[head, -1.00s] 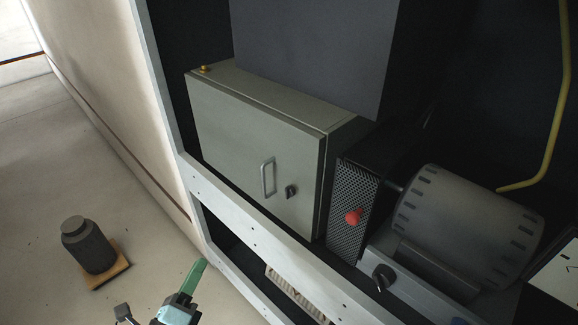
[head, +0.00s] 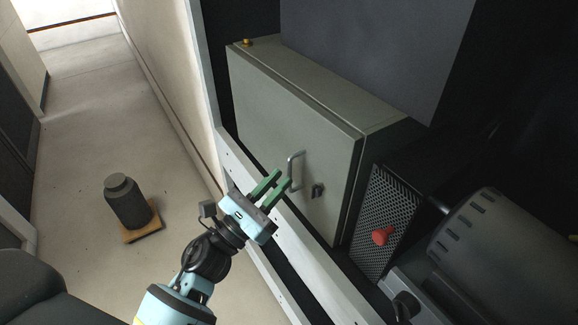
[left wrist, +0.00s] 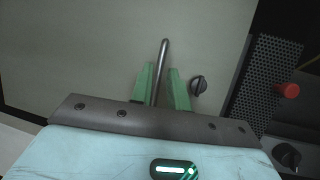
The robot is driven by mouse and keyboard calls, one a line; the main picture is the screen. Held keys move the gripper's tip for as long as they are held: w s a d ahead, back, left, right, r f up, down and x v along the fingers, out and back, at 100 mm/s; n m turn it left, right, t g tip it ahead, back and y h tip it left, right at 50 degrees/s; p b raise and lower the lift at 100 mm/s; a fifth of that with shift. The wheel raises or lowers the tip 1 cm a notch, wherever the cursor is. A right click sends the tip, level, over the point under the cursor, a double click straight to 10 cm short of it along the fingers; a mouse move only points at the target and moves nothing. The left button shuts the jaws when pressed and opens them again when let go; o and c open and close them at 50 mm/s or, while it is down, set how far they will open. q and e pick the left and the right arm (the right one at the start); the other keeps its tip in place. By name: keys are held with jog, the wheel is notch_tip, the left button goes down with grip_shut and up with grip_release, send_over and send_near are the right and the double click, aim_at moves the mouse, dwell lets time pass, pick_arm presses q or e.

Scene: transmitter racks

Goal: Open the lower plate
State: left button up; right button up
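A grey-green cabinet door (head: 285,130), the plate with a handle, is closed on a box in the rack; it also fills much of the left wrist view (left wrist: 80,50). A metal bar handle (head: 291,168) and a dark knob (head: 317,190) are on it. My left gripper (head: 281,177) is open with green fingers pointing at the handle. In the left wrist view the handle (left wrist: 161,62) appears between the fingertips (left wrist: 164,78), with gaps visible; I cannot tell whether it is touched. My right gripper is not in view.
Right of the cabinet are a perforated black box (head: 384,215) with a red knob (head: 383,236) and a grey motor-like drum (head: 500,250). A white rack rail (head: 310,262) runs below the door. A dark canister (head: 127,202) stands on the floor left.

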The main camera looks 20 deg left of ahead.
aim_at(288, 172)
pick_arm(q)
jog(key=shift+p+x, duration=0.4)
jog(key=shift+x, duration=1.65)
grip_shut()
